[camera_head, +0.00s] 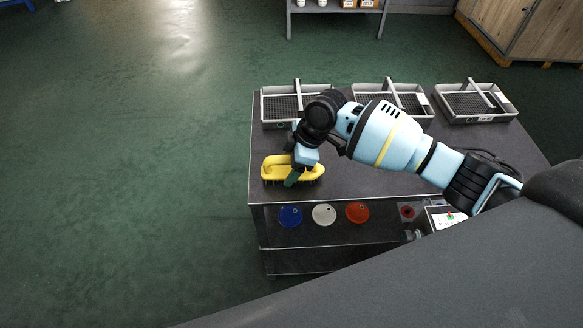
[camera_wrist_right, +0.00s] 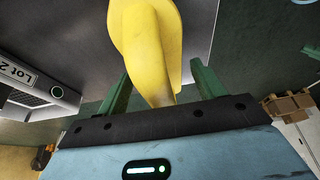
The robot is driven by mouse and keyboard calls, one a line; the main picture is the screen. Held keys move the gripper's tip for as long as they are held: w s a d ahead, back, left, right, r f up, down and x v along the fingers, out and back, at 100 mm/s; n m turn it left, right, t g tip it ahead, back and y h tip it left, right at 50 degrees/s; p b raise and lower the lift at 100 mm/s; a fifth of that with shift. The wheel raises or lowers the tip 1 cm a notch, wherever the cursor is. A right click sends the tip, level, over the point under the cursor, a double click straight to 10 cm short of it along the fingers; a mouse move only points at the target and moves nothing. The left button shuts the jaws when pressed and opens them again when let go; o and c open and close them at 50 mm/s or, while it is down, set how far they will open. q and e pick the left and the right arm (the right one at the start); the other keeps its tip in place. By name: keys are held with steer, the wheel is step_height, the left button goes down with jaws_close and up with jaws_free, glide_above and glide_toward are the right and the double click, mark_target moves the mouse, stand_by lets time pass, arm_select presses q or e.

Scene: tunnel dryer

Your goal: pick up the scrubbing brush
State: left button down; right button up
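The scrubbing brush (camera_head: 273,169) is yellow with a looped handle and stands near the front left corner of the dark table (camera_head: 350,178). My right gripper (camera_head: 294,176) is down at the brush, with a green finger in front of the handle. In the right wrist view, the yellow handle (camera_wrist_right: 150,55) lies between the two green fingers of my right gripper (camera_wrist_right: 164,82). Gaps show between the handle and both fingers, so the gripper is open around it. The bristles are mostly hidden. My left gripper is not in view.
Three grey trays stand along the back of the table: left (camera_head: 271,107), middle (camera_head: 428,112) and right (camera_head: 480,119). Open green floor lies left.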

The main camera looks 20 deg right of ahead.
steer(key=c, duration=0.9)
steer(key=shift+r, duration=0.1)
steer(key=shift+r, duration=0.45)
steer(key=r, duration=0.1)
steer(key=s+r, duration=0.1)
steer(key=shift+d+r, duration=0.2)
steer(key=shift+r, duration=0.1)
steer(key=s+d, duration=0.2)
steer(key=s, duration=0.2)
steer(key=s+d+r, duration=0.1)
steer(key=s, duration=0.4)
steer(key=s+d+p, duration=0.1)
steer(key=s+d, duration=0.1)
steer(key=s, duration=0.3)
steer(key=shift+d+r, duration=0.2)
steer(key=shift+d, duration=0.1)
